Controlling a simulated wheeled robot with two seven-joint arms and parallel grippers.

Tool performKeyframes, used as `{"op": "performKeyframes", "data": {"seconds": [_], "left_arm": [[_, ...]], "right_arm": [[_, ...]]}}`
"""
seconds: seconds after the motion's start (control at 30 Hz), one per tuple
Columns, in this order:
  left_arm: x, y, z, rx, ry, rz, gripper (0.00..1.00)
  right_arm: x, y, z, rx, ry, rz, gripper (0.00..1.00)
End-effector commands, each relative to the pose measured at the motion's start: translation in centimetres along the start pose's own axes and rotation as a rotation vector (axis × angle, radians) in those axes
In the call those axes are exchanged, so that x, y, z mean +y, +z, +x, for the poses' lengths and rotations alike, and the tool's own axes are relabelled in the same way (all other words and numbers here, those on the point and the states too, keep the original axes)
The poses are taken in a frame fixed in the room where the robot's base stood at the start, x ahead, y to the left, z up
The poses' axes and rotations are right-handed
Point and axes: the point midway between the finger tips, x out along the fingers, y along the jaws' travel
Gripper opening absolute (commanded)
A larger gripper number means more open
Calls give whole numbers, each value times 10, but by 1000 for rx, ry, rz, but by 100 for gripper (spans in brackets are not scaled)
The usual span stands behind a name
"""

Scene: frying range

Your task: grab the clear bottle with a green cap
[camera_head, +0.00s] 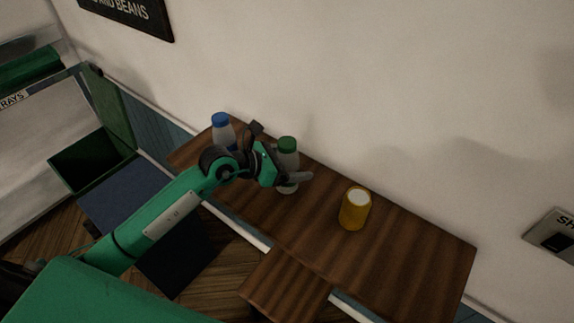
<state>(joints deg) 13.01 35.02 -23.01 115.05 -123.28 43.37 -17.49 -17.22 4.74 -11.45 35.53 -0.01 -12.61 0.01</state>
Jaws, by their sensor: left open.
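The clear bottle with a green cap (288,158) stands upright on the wooden shelf. My left gripper (283,155) is open at this bottle, with one finger reaching across the front of its lower body and another dark part behind and to its left. The gripper hides part of the bottle's middle, and I cannot tell whether it touches it. A similar bottle with a blue cap (221,130) stands to the left, partly hidden by my left wrist. My right gripper is not in view.
A yellow cylinder with a pale top (354,210) stands on the wooden shelf (410,255) to the right of the bottles. A pale wall (400,90) rises close behind. The shelf's right end is clear.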

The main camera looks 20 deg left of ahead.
Motion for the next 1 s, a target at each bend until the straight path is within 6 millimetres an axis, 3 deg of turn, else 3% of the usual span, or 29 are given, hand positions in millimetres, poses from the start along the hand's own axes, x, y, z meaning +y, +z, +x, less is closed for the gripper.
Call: {"op": "performKeyframes", "data": {"seconds": [0.07, 0.3, 0.73, 0.87, 1.0], "left_arm": [[0, 0, 0, 0, 0, 0, 79], [0, 0, 0, 1, 0, 0, 34], [0, 7, -3, 0, 0, 2, 34], [1, 22, -9, -3, 1, 5, 34], [1, 51, -21, -5, 2, 8, 34]], "right_arm": [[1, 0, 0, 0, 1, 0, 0], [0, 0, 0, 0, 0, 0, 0], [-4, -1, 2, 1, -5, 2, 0], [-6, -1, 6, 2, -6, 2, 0], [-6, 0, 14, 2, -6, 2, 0]]}}
